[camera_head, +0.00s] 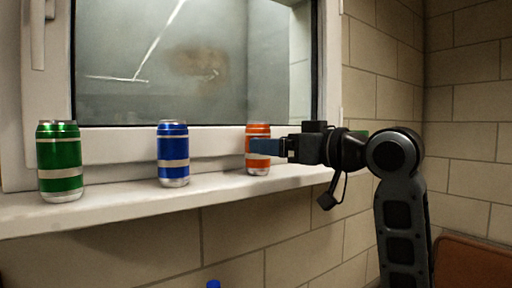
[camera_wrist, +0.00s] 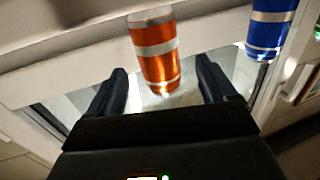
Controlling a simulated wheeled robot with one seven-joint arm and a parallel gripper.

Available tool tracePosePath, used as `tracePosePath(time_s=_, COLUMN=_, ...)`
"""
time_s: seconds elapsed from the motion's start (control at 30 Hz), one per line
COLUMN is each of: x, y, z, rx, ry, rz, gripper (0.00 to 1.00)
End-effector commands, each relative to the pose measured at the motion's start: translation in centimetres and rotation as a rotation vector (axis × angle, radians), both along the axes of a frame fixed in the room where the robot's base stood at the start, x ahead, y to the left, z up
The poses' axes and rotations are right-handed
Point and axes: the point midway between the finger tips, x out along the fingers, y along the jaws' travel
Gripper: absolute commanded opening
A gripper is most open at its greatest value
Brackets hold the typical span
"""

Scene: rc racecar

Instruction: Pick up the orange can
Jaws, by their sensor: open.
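The orange can (camera_head: 259,132) stands upright on the white windowsill at its right part, with silver bands. In the head view my gripper (camera_head: 265,148) reaches in from the right and covers part of the can's middle. In the wrist view the orange can (camera_wrist: 155,50) appears between and beyond the two dark fingers of my open gripper (camera_wrist: 165,85). The fingers sit on either side of its end in the picture, with gaps visible. Whether they touch it cannot be told from the head view.
A blue can (camera_head: 173,153) stands left of the orange can, and a green can (camera_head: 60,161) stands at the far left. All are on the windowsill (camera_head: 120,203), in front of a window (camera_head: 160,65). A brick wall (camera_head: 375,80) is at right.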

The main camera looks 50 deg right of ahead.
Motion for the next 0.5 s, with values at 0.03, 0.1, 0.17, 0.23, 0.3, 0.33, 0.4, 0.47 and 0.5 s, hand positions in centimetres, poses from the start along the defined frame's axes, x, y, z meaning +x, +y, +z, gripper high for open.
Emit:
tracePosePath(time_s=0.03, x=0.5, y=0.0, z=0.1, rx=0.001, ry=0.001, rz=0.001, gripper=0.84)
tracePosePath(time_s=0.1, x=1.3, y=0.0, z=0.0, rx=0.001, ry=0.002, rz=0.001, gripper=0.84)
tracePosePath(time_s=0.17, x=2.2, y=-0.1, z=0.1, rx=0.0, ry=0.002, rz=0.001, gripper=0.84)
tracePosePath(time_s=0.23, x=3.3, y=-0.2, z=0.0, rx=0.0, ry=0.002, rz=0.001, gripper=0.84)
tracePosePath(time_s=0.3, x=4.2, y=-0.2, z=0.0, rx=0.0, ry=0.001, rz=0.001, gripper=0.84)
tracePosePath(time_s=0.33, x=4.5, y=-0.2, z=-0.1, rx=0.0, ry=0.001, rz=0.002, gripper=0.84)
tracePosePath(time_s=0.4, x=5.0, y=-0.2, z=-0.1, rx=-0.001, ry=0.0, rz=0.001, gripper=0.84)
tracePosePath(time_s=0.47, x=5.2, y=-0.2, z=-0.2, rx=-0.001, ry=-0.001, rz=0.0, gripper=0.84)
tracePosePath(time_s=0.5, x=5.2, y=-0.3, z=-0.2, rx=-0.001, ry=-0.001, rz=0.0, gripper=0.84)
